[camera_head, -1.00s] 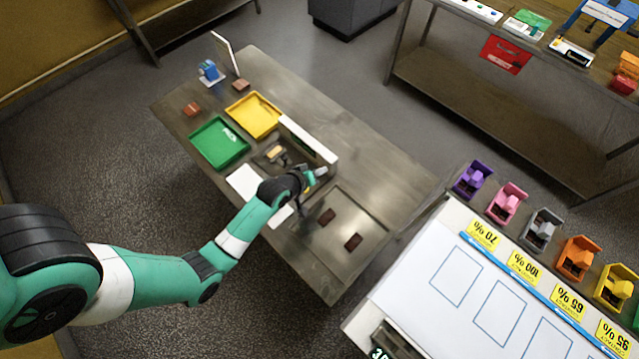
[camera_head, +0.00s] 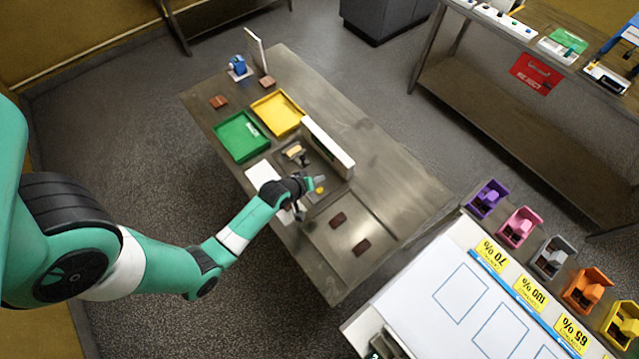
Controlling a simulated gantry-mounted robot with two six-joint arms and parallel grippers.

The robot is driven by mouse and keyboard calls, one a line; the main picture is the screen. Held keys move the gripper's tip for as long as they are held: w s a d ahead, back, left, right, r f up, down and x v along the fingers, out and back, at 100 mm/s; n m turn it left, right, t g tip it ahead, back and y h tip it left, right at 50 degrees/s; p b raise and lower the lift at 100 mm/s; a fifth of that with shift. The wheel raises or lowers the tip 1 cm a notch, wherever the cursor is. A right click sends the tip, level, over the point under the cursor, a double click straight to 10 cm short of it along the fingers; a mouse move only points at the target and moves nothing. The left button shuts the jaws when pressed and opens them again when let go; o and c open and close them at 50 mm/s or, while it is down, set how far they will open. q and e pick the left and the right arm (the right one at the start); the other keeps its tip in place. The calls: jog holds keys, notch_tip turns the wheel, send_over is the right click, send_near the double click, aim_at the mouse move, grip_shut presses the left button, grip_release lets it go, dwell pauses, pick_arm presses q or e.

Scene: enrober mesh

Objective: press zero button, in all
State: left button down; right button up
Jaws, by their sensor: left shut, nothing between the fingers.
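My left gripper (camera_head: 317,187) is shut and empty. It is low over the middle of the steel table (camera_head: 385,165), near the front end of a long white upright block (camera_head: 328,147). A small yellow-orange spot shows at its tip; I cannot tell what it belongs to. Beside the white block is a small dark device (camera_head: 297,154) with a tan piece on it. No zero button can be made out; the gripper and wrist cover part of this area. I cannot tell whether the fingertips touch anything. My right gripper is out of view.
A green tray (camera_head: 234,153) and a yellow tray (camera_head: 267,124) lie left of the white block. Two dark brown bars (camera_head: 338,219) lie on a plate nearer the front. A white board (camera_head: 420,310) with colored holders is at lower right. The table's right part is clear.

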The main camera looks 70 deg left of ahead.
pick_arm(q)
jog(key=b, duration=0.4)
send_over(318, 193)
notch_tip(318, 193, down, 6)
jog(key=shift+r, duration=0.25)
jog(key=shift+f+b, duration=0.35)
jog(key=shift+f, duration=0.05)
dwell(1.1)
jog(key=shift+f, duration=0.35)
jog(key=shift+f+b, duration=0.5)
jog(key=shift+b, duration=0.1)
dwell(0.4)
dwell(0.3)
jog(key=shift+r+p, duration=0.9)
jog(key=shift+p, duration=0.05)
